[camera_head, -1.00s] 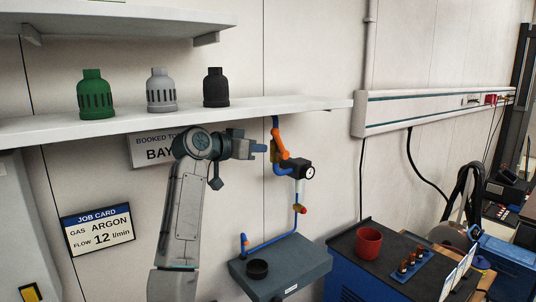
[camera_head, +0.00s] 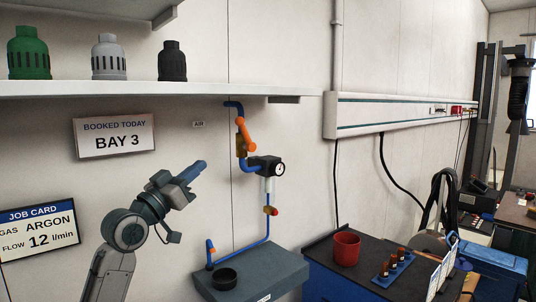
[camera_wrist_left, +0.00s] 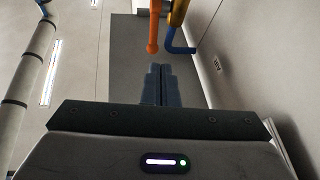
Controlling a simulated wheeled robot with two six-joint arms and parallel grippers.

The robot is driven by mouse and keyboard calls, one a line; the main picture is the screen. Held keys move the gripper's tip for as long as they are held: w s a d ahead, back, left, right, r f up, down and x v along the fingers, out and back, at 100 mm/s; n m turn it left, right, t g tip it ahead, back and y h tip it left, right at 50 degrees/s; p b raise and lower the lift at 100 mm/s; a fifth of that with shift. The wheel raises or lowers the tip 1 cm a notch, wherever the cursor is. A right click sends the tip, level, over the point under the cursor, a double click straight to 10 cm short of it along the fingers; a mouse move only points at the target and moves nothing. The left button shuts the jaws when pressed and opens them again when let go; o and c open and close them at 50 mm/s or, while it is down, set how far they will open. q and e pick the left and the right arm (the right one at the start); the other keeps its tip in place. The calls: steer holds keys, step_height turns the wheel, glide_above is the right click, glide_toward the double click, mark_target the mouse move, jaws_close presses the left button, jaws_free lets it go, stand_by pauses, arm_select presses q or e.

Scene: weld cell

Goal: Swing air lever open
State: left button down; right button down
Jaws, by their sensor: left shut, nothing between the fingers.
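The orange air lever (camera_head: 247,138) sits on a blue pipe (camera_head: 234,107) on the wall, slanting down to the right, just above a black regulator with a round gauge (camera_head: 280,169). A small AIR label (camera_head: 198,125) is to its left. My left gripper (camera_head: 201,167) is shut and empty, below and left of the lever in the head view, apart from it in the picture. In the left wrist view the closed blue fingers (camera_wrist_left: 161,72) point toward the orange lever's end (camera_wrist_left: 153,46), with the blue pipe (camera_wrist_left: 174,44) beside it. My right gripper is not in view.
A dark bench with a red cup (camera_head: 346,248) stands at right. Wall between gripper and pipe is clear.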

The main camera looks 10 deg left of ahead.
arm_select(q)
steer(key=p, duration=0.6)
glide_toward(244, 134)
steer(key=a+r+x, duration=0.1)
steer(key=x, duration=0.4)
steer(key=shift+w+d+r+h+p, duration=0.3)
steer(key=shift+w+d+p, duration=0.2)
steer(key=shift+w, duration=0.2)
